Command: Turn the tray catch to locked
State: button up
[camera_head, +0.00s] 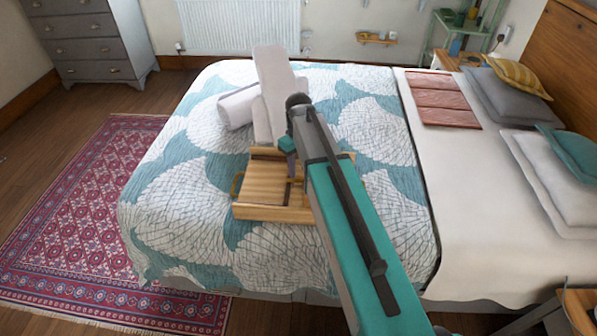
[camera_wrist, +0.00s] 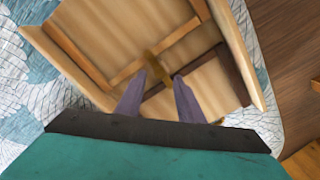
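In the wrist view a small brass-brown catch (camera_wrist: 157,68) sits on the tray among darker wooden strips. My gripper (camera_wrist: 160,80) points down at the tray, its two purple-grey fingers apart, with the catch between and just beyond their tips. I cannot tell whether they touch it. In the head view my gripper (camera_head: 288,146) is over the tray, and my arm hides the tray's right part and the catch.
The bed has a teal and white patterned quilt (camera_head: 185,200). White rolled shapes (camera_head: 238,106) lie just behind the tray. A red rug (camera_head: 75,210) covers the floor left of the bed.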

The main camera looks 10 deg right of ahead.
aim_at(298, 177)
notch_tip(298, 177, up, 11)
jog(key=b, duration=0.1)
jog(key=shift+r, duration=0.15)
dwell(0.4)
jog(key=shift+r, duration=0.1)
dwell(0.4)
